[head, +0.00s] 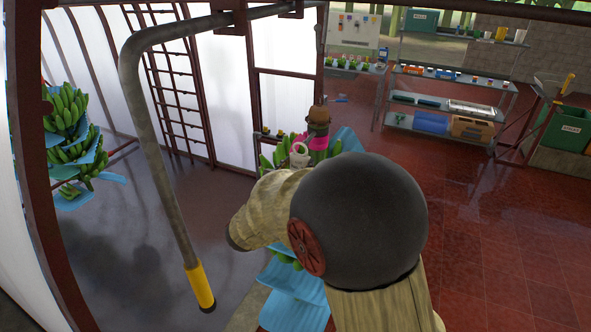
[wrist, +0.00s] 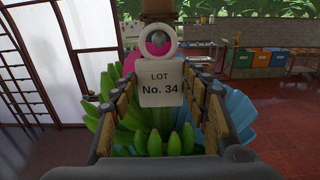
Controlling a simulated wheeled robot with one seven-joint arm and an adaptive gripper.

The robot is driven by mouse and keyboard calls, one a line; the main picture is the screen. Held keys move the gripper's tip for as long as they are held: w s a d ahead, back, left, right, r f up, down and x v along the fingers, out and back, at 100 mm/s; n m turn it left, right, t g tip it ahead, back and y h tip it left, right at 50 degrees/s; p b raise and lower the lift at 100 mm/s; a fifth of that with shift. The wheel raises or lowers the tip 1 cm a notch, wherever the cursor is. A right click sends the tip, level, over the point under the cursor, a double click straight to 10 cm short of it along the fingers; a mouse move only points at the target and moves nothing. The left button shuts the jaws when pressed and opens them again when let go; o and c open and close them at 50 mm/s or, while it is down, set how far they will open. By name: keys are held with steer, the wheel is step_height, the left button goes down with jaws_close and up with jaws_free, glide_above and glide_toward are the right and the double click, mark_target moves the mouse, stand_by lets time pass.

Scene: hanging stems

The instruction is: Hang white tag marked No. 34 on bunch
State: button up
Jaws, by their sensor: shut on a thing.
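The white tag (wrist: 162,84) reads "LOT No. 34" and stands upright between the wooden-padded fingers of my gripper (wrist: 163,92), which is shut on it. Its round ring (wrist: 172,50) is above the fingers, and a grey round thing shows through the hole. I cannot tell whether the ring is around it or only in front of it. The green banana bunch (wrist: 150,140) is behind and below the tag, with a pink band (wrist: 129,66) and a brown stem (wrist: 158,8) above. In the head view, my arm hides most of the bunch (head: 268,162); the white ring (head: 299,149) shows by the pink band (head: 318,143).
Blue sheeting (wrist: 238,112) hangs at the bunch's right. A bent grey pipe with a yellow end (head: 199,285) hangs at the left in the head view. Another bunch (head: 68,115) hangs at the far left. Shelves (head: 450,80) stand at the back; the red floor at right is clear.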

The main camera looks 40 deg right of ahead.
steer(key=shift+b+x, duration=1.35)
steer(key=shift+x, duration=2.05)
stand_by(3.1)
steer(key=shift+f+b, duration=0.35)
steer(key=shift+b, duration=0.15)
stand_by(0.7)
steer(key=o, duration=0.7)
